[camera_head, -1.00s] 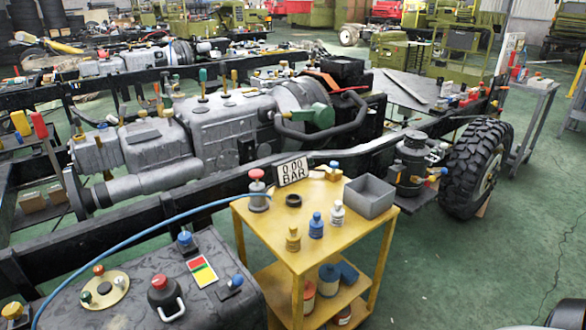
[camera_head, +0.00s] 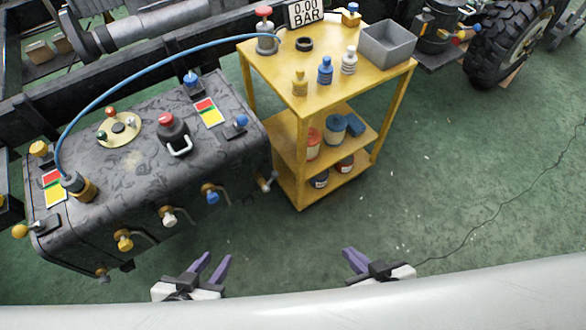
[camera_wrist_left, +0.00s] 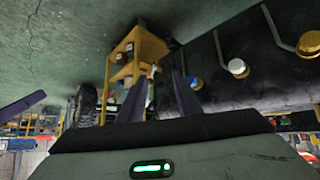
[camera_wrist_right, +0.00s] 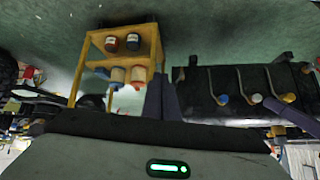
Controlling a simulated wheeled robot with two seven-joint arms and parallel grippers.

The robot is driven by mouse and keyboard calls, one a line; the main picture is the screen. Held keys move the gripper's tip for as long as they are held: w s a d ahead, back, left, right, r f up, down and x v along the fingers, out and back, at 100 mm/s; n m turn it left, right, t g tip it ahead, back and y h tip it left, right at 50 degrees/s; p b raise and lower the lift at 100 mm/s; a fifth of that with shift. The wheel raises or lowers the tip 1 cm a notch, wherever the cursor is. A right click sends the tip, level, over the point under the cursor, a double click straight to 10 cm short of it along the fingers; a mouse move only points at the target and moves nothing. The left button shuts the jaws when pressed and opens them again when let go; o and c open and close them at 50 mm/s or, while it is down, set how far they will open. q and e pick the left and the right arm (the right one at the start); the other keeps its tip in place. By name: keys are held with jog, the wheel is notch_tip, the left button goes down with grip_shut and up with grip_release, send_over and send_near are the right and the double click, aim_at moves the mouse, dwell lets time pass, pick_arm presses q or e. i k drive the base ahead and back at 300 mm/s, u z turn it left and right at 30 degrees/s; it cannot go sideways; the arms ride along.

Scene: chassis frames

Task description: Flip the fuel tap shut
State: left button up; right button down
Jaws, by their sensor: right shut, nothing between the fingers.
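A dark fuel tank (camera_head: 75,215) lies at the left in the head view. Along its near side are several pipes with knobs: yellow (camera_head: 124,243), white (camera_head: 169,219) and blue (camera_head: 212,197). I cannot tell which is the fuel tap. The left wrist view shows them at the right: blue (camera_wrist_left: 195,84), white (camera_wrist_left: 238,68), yellow (camera_wrist_left: 310,42). My left gripper (camera_head: 213,262) is open and empty, in front of the tank, apart from it. My right gripper (camera_head: 350,253) is shut and empty, further right, over the floor.
A yellow trolley (camera_head: 302,140) stands right of the tank, with a grey bin (camera_head: 388,43), bottles and a 0.00 BAR sign (camera_head: 305,13). A blue hose (camera_head: 150,68) arches from tank to trolley. Green floor (camera_head: 450,190) is clear at the right.

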aim_at(273, 174)
jog(key=k, duration=1.35)
jog(key=z, duration=0.55)
jog(key=i, duration=1.45)
jog(key=u, duration=0.35)
